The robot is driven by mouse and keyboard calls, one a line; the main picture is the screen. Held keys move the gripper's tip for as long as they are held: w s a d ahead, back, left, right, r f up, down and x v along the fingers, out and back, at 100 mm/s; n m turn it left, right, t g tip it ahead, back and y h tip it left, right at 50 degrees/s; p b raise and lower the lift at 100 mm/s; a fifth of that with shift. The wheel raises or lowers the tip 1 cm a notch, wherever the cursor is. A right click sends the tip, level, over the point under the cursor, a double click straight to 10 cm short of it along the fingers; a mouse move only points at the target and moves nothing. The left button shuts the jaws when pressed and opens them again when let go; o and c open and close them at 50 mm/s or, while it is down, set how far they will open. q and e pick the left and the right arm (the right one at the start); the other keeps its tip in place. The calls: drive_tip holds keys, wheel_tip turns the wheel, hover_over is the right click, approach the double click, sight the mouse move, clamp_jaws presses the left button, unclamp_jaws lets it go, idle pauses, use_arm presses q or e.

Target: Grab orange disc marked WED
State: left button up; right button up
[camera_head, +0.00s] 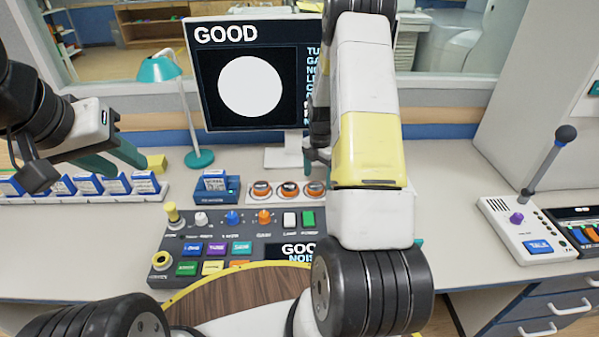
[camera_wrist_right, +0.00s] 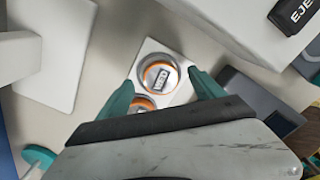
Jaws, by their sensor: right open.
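Orange-rimmed discs with pale tops lie in a row on a white holder in the head view: a left disc (camera_head: 262,189), a middle disc (camera_head: 289,189) and a right disc (camera_head: 315,187). Their labels are too small to read there. In the right wrist view one orange disc (camera_wrist_right: 157,77) with a dark-edged label lies between the teal fingers of my right gripper (camera_wrist_right: 160,90), which is open and empty. A second orange disc (camera_wrist_right: 142,104) is partly hidden by the gripper. My left gripper (camera_head: 118,162) is open at the left, away from the discs.
A control panel (camera_head: 220,252) with coloured buttons and knobs lies in front of the discs. A monitor (camera_head: 250,80) reading GOOD stands behind. A blue box (camera_head: 217,190) is left of the discs, and a joystick unit (camera_head: 520,228) stands right.

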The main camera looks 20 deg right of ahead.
sight(315, 189)
drive_tip(key=shift+a+f, duration=0.1)
drive_tip(key=shift+f, duration=1.35)
drive_tip(key=c, duration=1.5)
